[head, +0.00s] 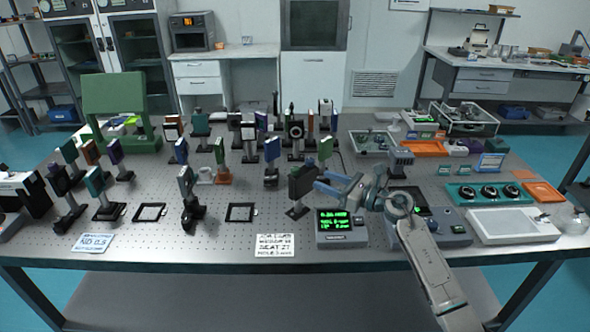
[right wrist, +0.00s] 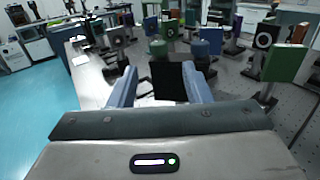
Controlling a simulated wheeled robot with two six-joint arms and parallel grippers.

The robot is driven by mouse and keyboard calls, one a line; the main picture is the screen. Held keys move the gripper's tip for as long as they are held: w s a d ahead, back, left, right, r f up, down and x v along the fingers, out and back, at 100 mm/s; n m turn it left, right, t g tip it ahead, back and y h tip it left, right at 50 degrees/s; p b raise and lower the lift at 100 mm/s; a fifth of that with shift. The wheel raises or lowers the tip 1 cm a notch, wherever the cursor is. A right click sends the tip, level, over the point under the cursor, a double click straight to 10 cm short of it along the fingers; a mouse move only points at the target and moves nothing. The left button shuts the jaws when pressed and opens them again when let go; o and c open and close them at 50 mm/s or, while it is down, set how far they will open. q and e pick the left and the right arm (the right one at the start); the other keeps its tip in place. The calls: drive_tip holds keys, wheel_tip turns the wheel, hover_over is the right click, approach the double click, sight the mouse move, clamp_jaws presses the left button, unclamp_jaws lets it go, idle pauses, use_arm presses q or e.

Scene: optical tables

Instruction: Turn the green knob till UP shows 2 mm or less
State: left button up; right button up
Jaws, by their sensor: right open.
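A black mount (head: 302,181) stands on a post near the middle front of the table. In the right wrist view a dark block (right wrist: 170,80) shows between my fingers. A green knob (right wrist: 157,48) and a blue knob (right wrist: 200,47) show just beyond the fingertips. My right gripper (head: 325,183) is open beside the mount, its blue fingers pointing left towards it; it also shows in the right wrist view (right wrist: 161,74). I cannot tell whether the fingers touch anything. A readout (head: 341,221) with green text stands in front; its figures are too small to read surely. My left gripper is out of view.
Several posted optics (head: 250,138) crowd the table behind and left of the mount. A white printed card (head: 274,245) lies at the front edge. A teal panel with black dials (head: 488,193) and an orange tray (head: 543,192) lie at right.

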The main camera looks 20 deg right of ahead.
sight(295, 168)
drive_tip(key=p+x, duration=0.3)
drive_tip(key=x, duration=0.6)
drive_tip(key=shift+w+a+r, duration=0.1)
drive_tip(key=shift+a+r, duration=0.05)
drive_tip(key=shift+a, duration=0.05)
drive_tip(key=shift+w+a+p, duration=0.35)
drive_tip(key=shift+w+a, duration=0.05)
drive_tip(key=shift+w, duration=0.1)
drive_tip(key=c, duration=0.9)
